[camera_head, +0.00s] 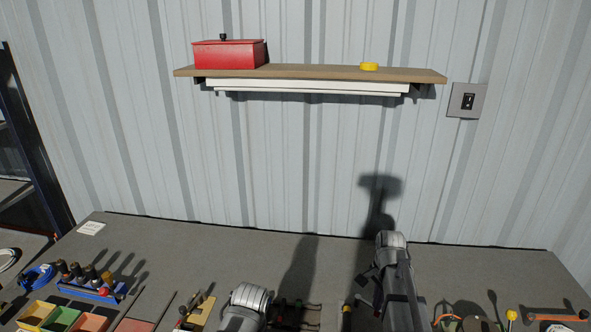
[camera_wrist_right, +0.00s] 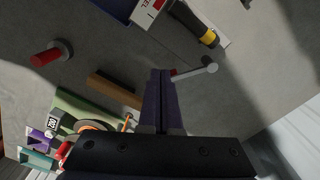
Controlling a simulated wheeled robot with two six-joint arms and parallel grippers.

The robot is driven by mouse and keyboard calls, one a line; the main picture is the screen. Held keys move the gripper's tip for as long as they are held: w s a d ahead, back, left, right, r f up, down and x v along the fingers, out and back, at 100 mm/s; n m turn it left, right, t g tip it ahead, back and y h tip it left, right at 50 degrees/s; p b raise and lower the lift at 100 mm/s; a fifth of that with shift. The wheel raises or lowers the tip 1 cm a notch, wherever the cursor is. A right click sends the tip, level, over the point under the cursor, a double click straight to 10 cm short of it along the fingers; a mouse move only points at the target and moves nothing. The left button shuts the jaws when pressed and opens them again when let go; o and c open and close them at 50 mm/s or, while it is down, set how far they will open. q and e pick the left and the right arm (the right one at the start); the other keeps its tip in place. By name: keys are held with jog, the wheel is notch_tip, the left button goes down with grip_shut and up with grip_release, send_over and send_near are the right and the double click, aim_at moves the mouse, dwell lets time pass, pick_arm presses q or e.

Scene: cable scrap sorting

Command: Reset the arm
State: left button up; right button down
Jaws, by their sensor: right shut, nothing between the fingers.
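My right gripper (camera_wrist_right: 161,78) shows in the right wrist view with its two dark fingers together and nothing between them. It hangs over the grey bench (camera_wrist_right: 225,95), and its tips look close to a small grey-and-red rod-like tool (camera_wrist_right: 195,70); whether they touch cannot be told. In the head view my right arm is at the lower right of centre, where its fingertips are hard to make out. My left arm shows only as a grey rounded joint at the lower centre-left; its gripper is not seen.
A blue rack (camera_head: 100,289) with dark-handled tools and coloured bins (camera_head: 62,318) stand at left. A shelf (camera_head: 310,72) on the wall holds a red box (camera_head: 229,54) and yellow tape (camera_head: 369,66). Several tools lie along the front. The bench's back strip (camera_head: 200,238) is mostly clear.

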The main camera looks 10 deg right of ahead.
jog(key=s+a+n, duration=0.6)
jog(key=a+n, duration=0.3)
jog(key=a, duration=0.3)
jog(key=s+a+n+h, duration=0.1)
jog(key=s+a+n, duration=0.6)
jog(key=a, duration=0.5)
jog(key=shift+a+f+n+b, duration=0.2)
jog(key=shift+f+n+b, duration=0.15)
jog(key=shift+n, duration=0.85)
